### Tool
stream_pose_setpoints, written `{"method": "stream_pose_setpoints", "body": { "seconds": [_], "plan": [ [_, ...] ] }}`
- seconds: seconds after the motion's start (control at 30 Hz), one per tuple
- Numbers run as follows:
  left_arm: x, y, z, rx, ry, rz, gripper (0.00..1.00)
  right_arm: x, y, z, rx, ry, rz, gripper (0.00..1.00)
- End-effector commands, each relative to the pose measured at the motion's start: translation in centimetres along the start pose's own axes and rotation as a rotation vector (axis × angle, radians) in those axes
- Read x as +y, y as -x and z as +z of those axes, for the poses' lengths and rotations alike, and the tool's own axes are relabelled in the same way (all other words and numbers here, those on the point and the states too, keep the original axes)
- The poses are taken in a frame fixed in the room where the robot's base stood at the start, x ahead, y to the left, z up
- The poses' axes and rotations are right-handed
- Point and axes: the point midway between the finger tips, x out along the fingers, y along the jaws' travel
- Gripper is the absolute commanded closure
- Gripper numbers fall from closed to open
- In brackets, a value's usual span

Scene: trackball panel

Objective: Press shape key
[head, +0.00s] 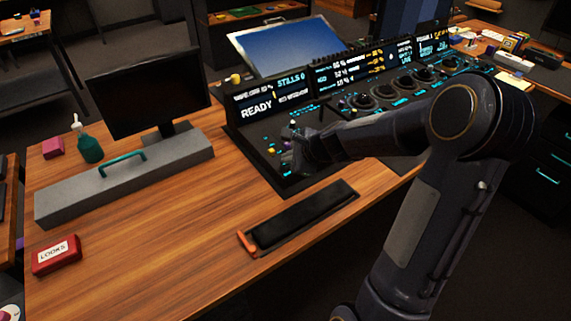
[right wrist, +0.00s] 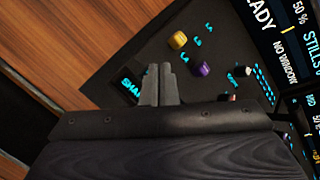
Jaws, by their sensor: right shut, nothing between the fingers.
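My right gripper (head: 288,143) is over the left end of the black control panel (head: 262,150), its fingers shut and empty. In the right wrist view the closed fingertips (right wrist: 164,70) are just beside a dark key with cyan letters "SHA" (right wrist: 130,84). The fingers hide the rest of its label. I cannot tell whether they touch the panel. A yellow knob (right wrist: 178,40) and a purple knob (right wrist: 202,68) stand on the panel beyond the fingertips. My left gripper is not in view.
A screen reading "READY" (head: 257,109) stands along the panel's back. A black wrist rest (head: 302,214) lies in front. A grey box with a teal handle (head: 70,203), a monitor (head: 150,93), a green bottle (head: 88,146) and a red "LOOKS" box (head: 57,255) are at left. The wooden desktop between is clear.

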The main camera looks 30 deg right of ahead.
Motion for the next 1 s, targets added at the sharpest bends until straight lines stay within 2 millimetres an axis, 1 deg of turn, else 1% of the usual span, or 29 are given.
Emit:
{"method": "stream_pose_setpoints", "body": {
  "seconds": [0.63,1.0],
  "plan": [
    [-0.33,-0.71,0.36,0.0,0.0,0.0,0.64,0.45,-0.61,-0.45,0.0,0.0,0.0,1.0],
    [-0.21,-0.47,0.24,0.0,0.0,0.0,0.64,0.33,-0.4,-0.32,0.001,0.0,0.001,1.0]
  ]
}}
